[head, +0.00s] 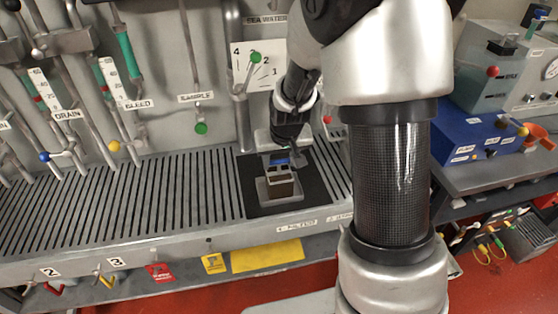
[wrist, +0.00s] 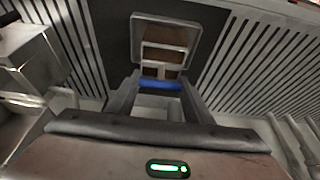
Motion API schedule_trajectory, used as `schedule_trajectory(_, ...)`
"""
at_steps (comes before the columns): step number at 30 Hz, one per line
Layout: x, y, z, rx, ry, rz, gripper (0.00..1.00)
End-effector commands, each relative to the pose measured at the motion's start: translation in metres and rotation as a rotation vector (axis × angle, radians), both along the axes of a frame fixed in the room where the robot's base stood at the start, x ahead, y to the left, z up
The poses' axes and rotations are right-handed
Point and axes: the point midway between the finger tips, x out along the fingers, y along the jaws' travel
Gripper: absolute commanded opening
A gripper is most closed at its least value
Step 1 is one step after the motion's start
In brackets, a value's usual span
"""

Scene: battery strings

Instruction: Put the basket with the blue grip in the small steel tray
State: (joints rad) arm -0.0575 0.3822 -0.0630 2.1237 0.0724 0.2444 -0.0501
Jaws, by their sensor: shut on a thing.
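My gripper (head: 281,155) is shut on the blue grip (wrist: 160,85) of a small basket, and the grip shows between the fingers in the wrist view. The basket (head: 280,174) hangs upright below the gripper, with pale dividers and a brown side. The small steel tray (head: 264,196) is directly under the basket in the head view. Its raised rim (wrist: 165,19) shows beyond the basket in the wrist view. I cannot tell whether the basket touches the tray floor. The near part of the tray is hidden.
The tray is on a black mat (head: 314,192) set in the slatted bench (head: 110,208). Pipes and levers with a green knob (head: 201,128) stand along the back wall. A blue box (head: 478,132) stands at the right. The slats left of the mat are clear.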

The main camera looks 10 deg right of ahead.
Motion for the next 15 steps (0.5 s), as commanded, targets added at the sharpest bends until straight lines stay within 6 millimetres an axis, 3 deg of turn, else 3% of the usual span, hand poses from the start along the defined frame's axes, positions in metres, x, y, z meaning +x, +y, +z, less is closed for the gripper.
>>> schedule_trajectory(7, 0.0005, 0.0001, -0.0034, 0.000, -0.002, 0.001, 0.06)
schedule_trajectory(8, 0.0003, 0.0001, -0.0032, 0.000, -0.001, 0.001, 0.48)
schedule_trajectory(11, 0.0002, 0.0001, -0.0021, 0.000, -0.001, 0.001, 0.65)
schedule_trajectory(15, 0.0002, 0.0001, -0.0020, 0.000, 0.000, 0.001, 0.65)
